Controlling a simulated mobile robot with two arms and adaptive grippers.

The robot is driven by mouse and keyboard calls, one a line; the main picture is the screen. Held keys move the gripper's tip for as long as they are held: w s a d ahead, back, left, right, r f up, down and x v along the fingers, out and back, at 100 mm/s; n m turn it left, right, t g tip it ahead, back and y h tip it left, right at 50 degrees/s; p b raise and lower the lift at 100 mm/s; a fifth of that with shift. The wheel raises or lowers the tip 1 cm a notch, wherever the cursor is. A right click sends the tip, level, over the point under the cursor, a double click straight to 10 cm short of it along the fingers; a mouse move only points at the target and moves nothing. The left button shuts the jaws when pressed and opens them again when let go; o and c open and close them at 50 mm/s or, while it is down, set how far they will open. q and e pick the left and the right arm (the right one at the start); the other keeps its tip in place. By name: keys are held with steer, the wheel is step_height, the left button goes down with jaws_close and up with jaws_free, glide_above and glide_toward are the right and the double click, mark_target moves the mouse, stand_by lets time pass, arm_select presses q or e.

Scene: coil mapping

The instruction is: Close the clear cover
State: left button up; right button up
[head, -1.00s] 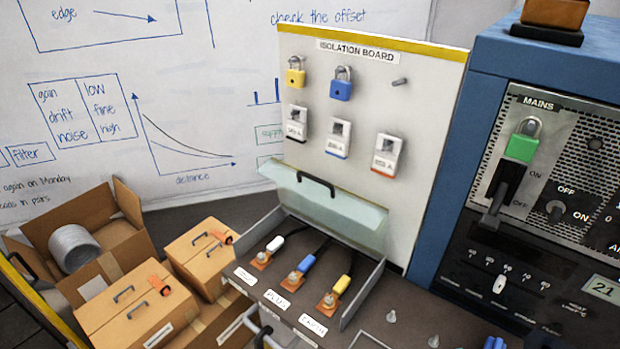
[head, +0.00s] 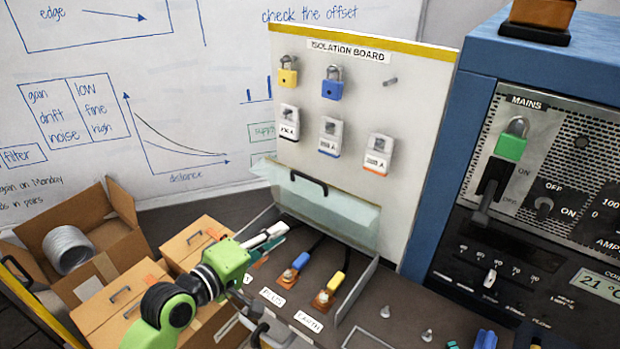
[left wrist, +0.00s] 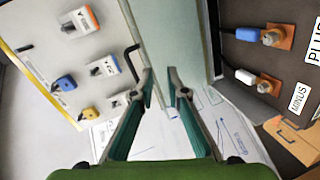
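The clear cover (head: 335,212) is a pale see-through panel with a dark handle (head: 310,183). It stands raised at the back of the grey terminal tray (head: 357,292), in front of the isolation board (head: 375,95). My left gripper (head: 277,236) is above the left part of the tray, in front of and below the handle. In the left wrist view its fingers (left wrist: 161,88) are apart with nothing between them; the cover (left wrist: 168,35) and handle (left wrist: 131,58) show beyond the fingertips, apart from them. My right gripper is not in view.
Blue (head: 300,261) and yellow (head: 336,281) plugs sit on terminals in the tray; my gripper hides most of the white one in the head view. The blue mains cabinet (head: 430,150) stands right. Cardboard boxes (head: 112,290) lie left. Small bolts lie on the bench right of the tray.

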mark_target(310, 177)
arm_select(q)
steer(key=w+r+n+t+h, duration=0.1)
steer(key=w+r+n+t, duration=0.1)
steer(key=w+r, duration=0.25)
steer(key=p+x, duration=0.2)
steer(key=x, duration=1)
steer(key=shift+w+d+r, duration=0.1)
steer(key=shift+w+d, duration=0.05)
steer(key=shift+d, duration=0.3)
jaws_close()
